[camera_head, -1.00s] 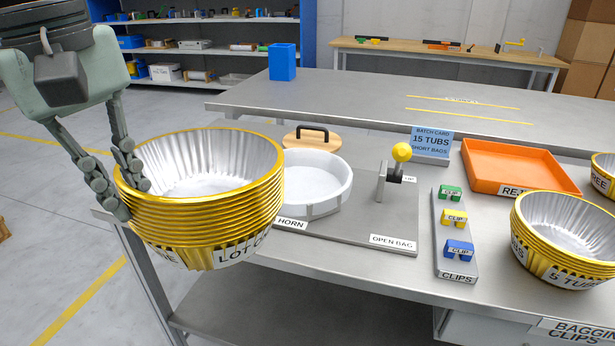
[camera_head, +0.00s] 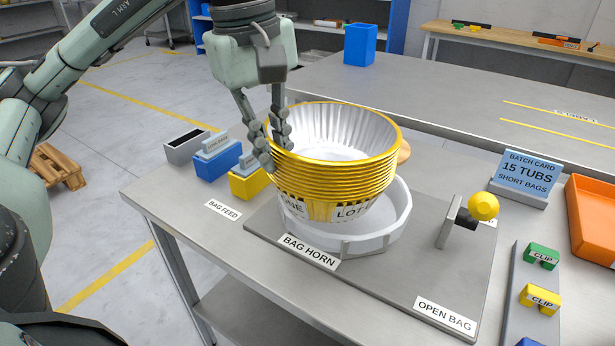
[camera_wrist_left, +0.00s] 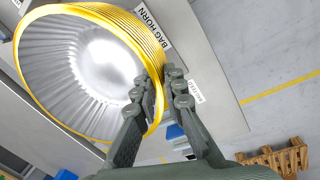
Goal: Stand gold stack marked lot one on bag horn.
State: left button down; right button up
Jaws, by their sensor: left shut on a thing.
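The gold stack (camera_head: 335,180) of nested fluted tubs, with a label reading "LOT" and "ONE", is upright over the white round bag horn (camera_head: 385,228). The stack's lower part is inside the horn's ring outline; I cannot tell whether it touches. My left gripper (camera_head: 268,155) is shut on the stack's left rim, one finger inside and one outside. In the left wrist view the stack (camera_wrist_left: 85,70) fills the upper left, with its silver inside showing, and my left gripper (camera_wrist_left: 160,100) pinches its rim. My right gripper is not in view.
A grey base plate labelled "OPEN BAG" carries a yellow-knobbed lever (camera_head: 482,207). A clip strip (camera_head: 522,300), batch card (camera_head: 528,175) and orange tray (camera_head: 592,215) are at right.

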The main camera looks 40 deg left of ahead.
aim_at(300, 152)
pick_arm(q)
jog(key=w+f, duration=0.2)
jog(key=w, duration=0.1)
jog(key=w+f, duration=0.1)
jog(key=w, duration=0.1)
jog(key=shift+d, duration=0.2)
notch_tip(300, 152, down, 3)
jog(key=shift+f+p, duration=0.1)
jog(key=shift+p, duration=0.2)
jog(key=shift+f, duration=0.35)
jog(key=c, duration=1.6)
grip_release()
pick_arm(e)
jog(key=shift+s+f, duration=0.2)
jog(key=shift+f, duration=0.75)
